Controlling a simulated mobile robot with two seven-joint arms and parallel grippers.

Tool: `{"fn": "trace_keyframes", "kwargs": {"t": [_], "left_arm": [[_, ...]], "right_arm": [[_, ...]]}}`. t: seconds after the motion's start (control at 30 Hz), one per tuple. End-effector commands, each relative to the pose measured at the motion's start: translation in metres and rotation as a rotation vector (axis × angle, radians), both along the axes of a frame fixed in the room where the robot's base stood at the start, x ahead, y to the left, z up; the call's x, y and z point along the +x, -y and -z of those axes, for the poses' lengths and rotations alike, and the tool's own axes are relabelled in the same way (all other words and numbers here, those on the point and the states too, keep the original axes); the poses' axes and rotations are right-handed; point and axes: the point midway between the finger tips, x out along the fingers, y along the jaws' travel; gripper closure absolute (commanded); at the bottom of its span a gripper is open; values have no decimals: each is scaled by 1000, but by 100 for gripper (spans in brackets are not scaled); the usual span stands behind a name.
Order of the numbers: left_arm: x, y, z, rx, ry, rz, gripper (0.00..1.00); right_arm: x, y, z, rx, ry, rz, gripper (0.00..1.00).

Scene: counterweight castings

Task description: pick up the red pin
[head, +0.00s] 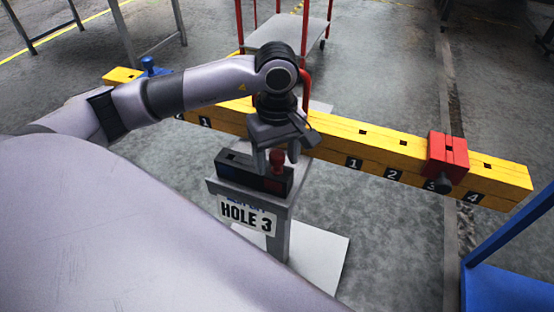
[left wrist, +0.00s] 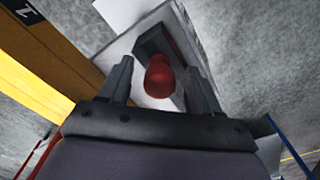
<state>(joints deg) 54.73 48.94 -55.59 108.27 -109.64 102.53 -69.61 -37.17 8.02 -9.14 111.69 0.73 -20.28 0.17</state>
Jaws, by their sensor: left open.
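The red pin (head: 277,160) stands upright at the right end of a dark holder block (head: 240,169) on a grey stand labelled HOLE 3. Its rounded red head (left wrist: 159,76) also shows in the left wrist view. My left gripper (head: 275,160) is open directly above the holder, with its fingers pointing down at the pin. In the left wrist view its two fingertips (left wrist: 160,75) are on either side of the red head, with gaps visible. The lower part of the pin is hidden in the block. My right gripper is not in view.
A long yellow beam (head: 335,135) with numbered holes runs behind the stand. A red block (head: 447,157) with a dark knob sits on it near 3; a blue piece (head: 150,67) is at its left end. A red-framed cart (head: 290,38) stands behind. Blue furniture (head: 507,287) is at lower right.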

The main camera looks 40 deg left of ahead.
Motion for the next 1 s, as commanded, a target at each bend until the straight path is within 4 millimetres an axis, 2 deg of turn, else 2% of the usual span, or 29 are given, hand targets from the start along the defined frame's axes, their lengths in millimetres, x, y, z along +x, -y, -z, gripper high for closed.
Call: {"fn": "trace_keyframes", "kwargs": {"t": [0.2,0.23,0.4,0.43,0.77,1.0], "left_arm": [[0,0,2,-1,0,1,37],[0,0,2,-1,0,1,40],[0,1,1,-1,0,1,96],[0,1,1,-1,0,1,100],[0,1,-1,-2,1,1,100],[1,1,-24,-2,4,2,100]], "right_arm": [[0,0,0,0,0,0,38],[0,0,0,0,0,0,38],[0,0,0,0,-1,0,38],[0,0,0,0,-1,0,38],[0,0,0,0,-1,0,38],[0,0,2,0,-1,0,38]]}}
